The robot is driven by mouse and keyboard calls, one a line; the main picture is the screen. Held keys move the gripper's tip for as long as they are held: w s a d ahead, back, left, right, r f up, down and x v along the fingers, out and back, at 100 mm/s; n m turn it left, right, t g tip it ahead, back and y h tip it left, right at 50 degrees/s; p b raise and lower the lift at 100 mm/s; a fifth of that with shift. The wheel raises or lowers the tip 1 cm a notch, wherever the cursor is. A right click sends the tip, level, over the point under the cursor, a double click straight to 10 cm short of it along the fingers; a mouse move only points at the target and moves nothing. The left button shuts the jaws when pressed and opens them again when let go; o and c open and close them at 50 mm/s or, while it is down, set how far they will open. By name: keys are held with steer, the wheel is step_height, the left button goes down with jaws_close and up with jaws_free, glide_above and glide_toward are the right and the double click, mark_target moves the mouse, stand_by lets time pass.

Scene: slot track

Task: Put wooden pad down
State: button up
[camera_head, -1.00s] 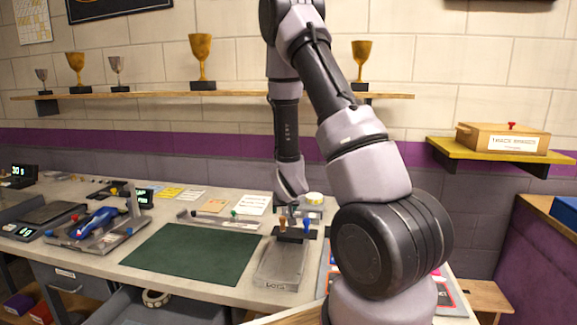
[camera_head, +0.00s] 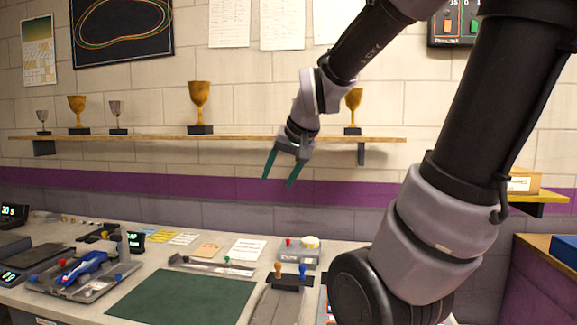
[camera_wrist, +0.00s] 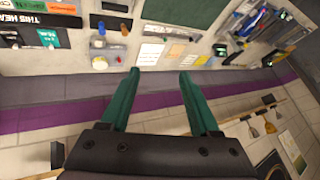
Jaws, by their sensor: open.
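My gripper (camera_head: 279,181) is raised in front of the back wall, above the bench and just below the trophy shelf. Its two green fingers are apart with nothing between them; they also show empty in the wrist view (camera_wrist: 159,75). A small brown, wood-coloured handle (camera_head: 278,267) stands upright in a black rack (camera_head: 291,282) on a grey metal block, beside a blue handle (camera_head: 302,270). Both handles are well below my gripper. I cannot tell whether the brown one is the wooden pad; no other clear wooden pad shows.
A green mat (camera_head: 183,297) lies bare on the bench, left of the metal block. A tray with a blue car (camera_head: 84,266) stands further left. A wooden shelf (camera_head: 230,138) with trophies runs along the wall close to my gripper.

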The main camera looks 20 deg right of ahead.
steer(key=s+a+r, duration=0.1)
steer(key=s+r, duration=0.2)
steer(key=s, duration=0.5)
steer(key=shift+s+a+r+y, duration=0.2)
steer(key=shift+s+r+y, duration=0.1)
steer(key=shift+s, duration=0.1)
stand_by(0.5)
